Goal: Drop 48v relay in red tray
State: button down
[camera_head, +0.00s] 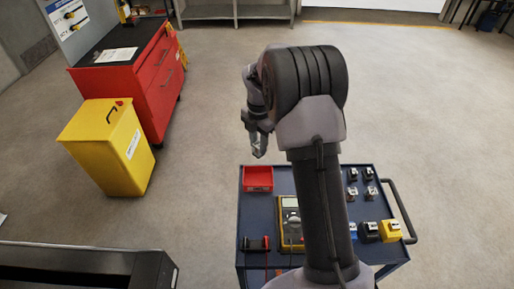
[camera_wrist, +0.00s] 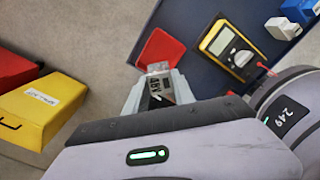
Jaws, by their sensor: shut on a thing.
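My gripper (camera_head: 258,151) hangs above the far left corner of the blue cart (camera_head: 270,220) in the head view. In the wrist view my gripper (camera_wrist: 158,95) is shut on the 48V relay (camera_wrist: 161,87), a small clear-topped block whose label reads 48V. The relay is too small to make out in the head view. The red tray (camera_head: 257,179) sits at the cart's far left corner, just below my gripper in the picture, and looks empty. In the wrist view the red tray (camera_wrist: 158,46) shows just beyond the relay, partly hidden by it. The relay appears held above it.
A yellow multimeter (camera_head: 291,222) lies mid-cart, with a black and red item (camera_head: 255,244) left of it. Several small relays (camera_head: 352,174) and blue, black and yellow blocks (camera_head: 390,230) stand on the right. A yellow bin (camera_head: 108,150) and red cabinet (camera_head: 150,85) stand left.

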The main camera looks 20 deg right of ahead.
notch_tip(320, 180, down, 9)
jog(key=b, duration=0.8)
jog(key=shift+b, duration=0.4)
jog(key=shift+r, duration=0.15)
jog(key=c, duration=1)
grip_release()
jog(key=shift+o, duration=0.2)
